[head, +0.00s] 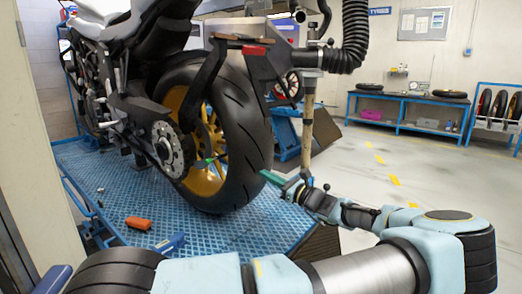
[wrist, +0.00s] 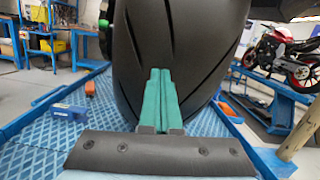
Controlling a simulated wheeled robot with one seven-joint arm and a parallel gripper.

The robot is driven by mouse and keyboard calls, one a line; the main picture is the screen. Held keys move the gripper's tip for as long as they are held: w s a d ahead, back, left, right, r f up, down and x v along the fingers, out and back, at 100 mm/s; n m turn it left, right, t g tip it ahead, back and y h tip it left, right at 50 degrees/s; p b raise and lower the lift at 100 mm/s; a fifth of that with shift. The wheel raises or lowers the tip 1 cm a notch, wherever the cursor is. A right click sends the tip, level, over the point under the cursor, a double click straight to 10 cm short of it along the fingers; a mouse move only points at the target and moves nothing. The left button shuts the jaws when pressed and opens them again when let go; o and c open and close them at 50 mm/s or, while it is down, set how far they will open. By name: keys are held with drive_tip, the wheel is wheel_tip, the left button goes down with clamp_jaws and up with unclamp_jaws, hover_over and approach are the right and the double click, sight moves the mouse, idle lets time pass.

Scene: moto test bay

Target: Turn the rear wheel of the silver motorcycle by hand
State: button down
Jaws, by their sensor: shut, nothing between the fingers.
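The silver motorcycle (head: 100,60) stands on a blue lift platform (head: 215,238). Its rear wheel (head: 245,125) has a wide black tyre and a gold rim, and it faces my arm. In the wrist view the tyre (wrist: 185,50) fills the upper middle. My gripper (head: 268,177) is at the right, lower side of the tyre, with its green fingers pointing at the tread. In the wrist view the green fingers (wrist: 158,85) are shut together and overlap the tread. I cannot tell whether the tips touch the rubber. Nothing is held.
An orange-handled object (head: 138,223) and a blue block (head: 170,243) lie on the platform left of the wheel. A wooden post and black hose (head: 343,50) stand right of the wheel. A red motorcycle (wrist: 285,55) stands on another lift. The floor at right is clear.

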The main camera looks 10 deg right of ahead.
sight(262, 164)
drive_tip(key=shift+s+r+p, duration=0.1)
drive_tip(key=shift+r+p, duration=1.05)
drive_tip(key=shift+r, duration=0.35)
drive_tip(key=shift+f, duration=0.1)
drive_tip(key=shift+s+d, duration=0.1)
drive_tip(key=shift+v, duration=3)
